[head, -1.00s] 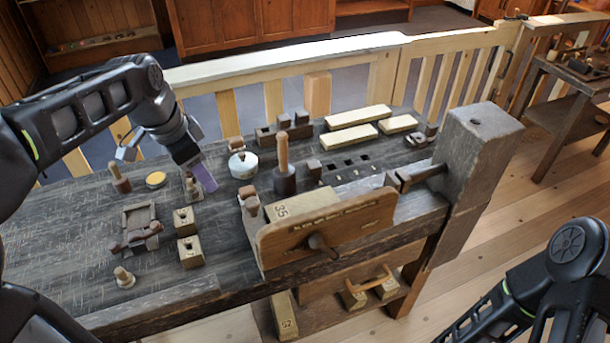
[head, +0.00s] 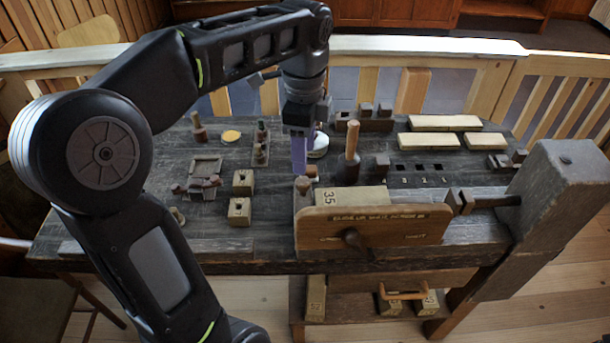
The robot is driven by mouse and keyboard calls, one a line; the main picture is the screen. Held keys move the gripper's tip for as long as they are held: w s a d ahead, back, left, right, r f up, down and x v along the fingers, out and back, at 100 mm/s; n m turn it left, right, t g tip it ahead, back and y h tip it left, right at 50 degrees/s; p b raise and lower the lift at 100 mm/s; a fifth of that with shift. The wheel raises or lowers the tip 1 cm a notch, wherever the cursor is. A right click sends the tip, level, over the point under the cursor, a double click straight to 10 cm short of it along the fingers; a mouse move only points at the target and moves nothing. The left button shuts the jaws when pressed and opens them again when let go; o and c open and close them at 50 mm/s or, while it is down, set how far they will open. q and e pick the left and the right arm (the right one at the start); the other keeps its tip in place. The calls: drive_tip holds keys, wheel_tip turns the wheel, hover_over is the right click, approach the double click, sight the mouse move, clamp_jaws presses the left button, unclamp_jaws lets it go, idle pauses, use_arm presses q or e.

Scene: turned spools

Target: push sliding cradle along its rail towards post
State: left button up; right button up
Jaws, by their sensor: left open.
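The piece that looks like the sliding cradle is a brown board (head: 375,228) with lettering and a dark knob, in front of a pale block marked 35 (head: 345,197). It sits at the bench's front edge. The big grey wooden post (head: 562,190) stands at the bench's right end, with a dark bar (head: 492,201) reaching left from it towards the board, leaving a gap between board and post. I cannot make out the rail. My left gripper (head: 300,165) is open and points down at the block's left end, close to a small wooden knob (head: 304,184); contact cannot be told.
A dark mallet with an upright handle (head: 351,150) stands behind the block. A white round tin (head: 319,146) is partly hidden by my gripper. Two small numbered blocks (head: 242,182) sit to the left. Pale bars (head: 444,123) lie at the back right of the bench (head: 110,215).

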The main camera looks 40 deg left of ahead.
sight(304, 181)
use_arm(q)
wheel_tip(304, 181, down, 8)
drive_tip(key=shift+r+b, duration=0.2)
drive_tip(key=shift+b, duration=0.35)
drive_tip(key=shift+c, duration=0.3)
clamp_jaws()
idle(0.9)
